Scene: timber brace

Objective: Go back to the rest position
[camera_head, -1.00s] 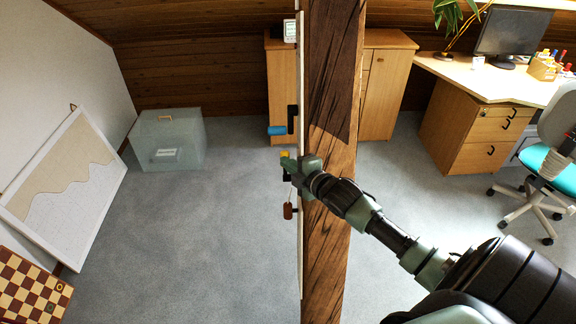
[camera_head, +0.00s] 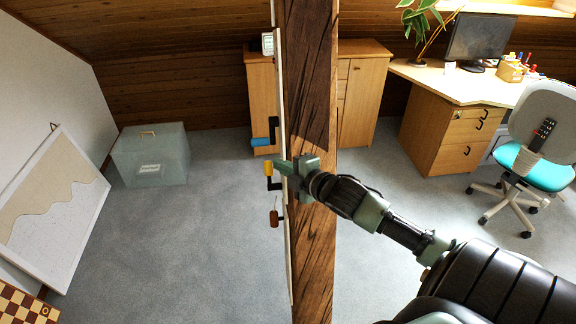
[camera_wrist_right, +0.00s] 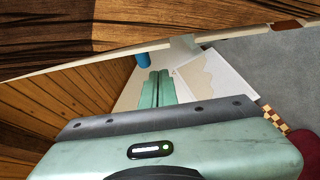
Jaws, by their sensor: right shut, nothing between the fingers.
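My right gripper (camera_head: 281,164) is beside the timber brace (camera_head: 313,75), with its arm crossing in front of the brace from the lower right. In the right wrist view its two green fingers (camera_wrist_right: 156,88) lie together, shut and empty. A yellow handle (camera_head: 269,168) on a black crank sits just left of the fingertips, apparently free of them. My left gripper shows in neither view.
A thin board on the brace's left side carries a blue handle (camera_head: 261,142), a hanging red-brown piece (camera_head: 274,218) and a white device (camera_head: 268,44). A storage box (camera_head: 150,160), leaning picture, cabinets, desk and chair (camera_head: 530,165) stand around. Carpet at left is open.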

